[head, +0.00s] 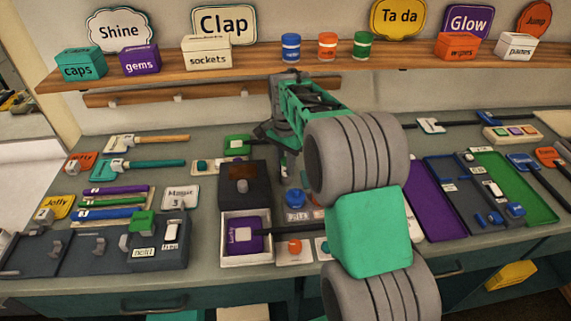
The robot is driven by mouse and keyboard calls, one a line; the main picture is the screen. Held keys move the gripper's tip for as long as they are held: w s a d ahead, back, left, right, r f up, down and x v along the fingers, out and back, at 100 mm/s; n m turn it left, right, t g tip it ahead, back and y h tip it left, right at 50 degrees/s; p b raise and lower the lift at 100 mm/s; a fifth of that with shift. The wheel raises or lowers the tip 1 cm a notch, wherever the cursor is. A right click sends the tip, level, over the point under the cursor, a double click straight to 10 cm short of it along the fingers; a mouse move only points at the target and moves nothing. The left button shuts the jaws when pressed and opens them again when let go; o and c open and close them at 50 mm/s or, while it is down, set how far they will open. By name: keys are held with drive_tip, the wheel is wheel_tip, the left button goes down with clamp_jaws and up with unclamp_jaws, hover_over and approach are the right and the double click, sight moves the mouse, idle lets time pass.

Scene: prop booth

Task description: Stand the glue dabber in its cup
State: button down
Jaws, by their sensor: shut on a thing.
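My gripper (284,158) is in the head view, pointing down over the middle of the bench behind my large grey and teal arm links. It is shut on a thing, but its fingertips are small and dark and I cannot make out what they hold. I cannot pick out the glue dabber for certain. A small pot with a blue top (295,198) and a blurred label stands just below the gripper. I cannot tell whether it is the dabber's cup. My arm hides the bench to the right of it.
A dark box (241,184) and an open white box with a purple block (243,238) stand left of the pot. Pens (110,202) and hammers lie further left. Purple and green trays (515,190) lie right. A wooden shelf (190,72) with boxes and jars runs above.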

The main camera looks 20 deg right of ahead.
drive_tip(key=c, duration=1.1)
unclamp_jaws()
drive_tip(key=shift+c, duration=0.2)
drive_tip(key=shift+o, duration=0.2)
drive_tip(key=shift+o, duration=0.5)
drive_tip(key=shift+r+p, duration=3)
drive_tip(key=shift+r, duration=1.05)
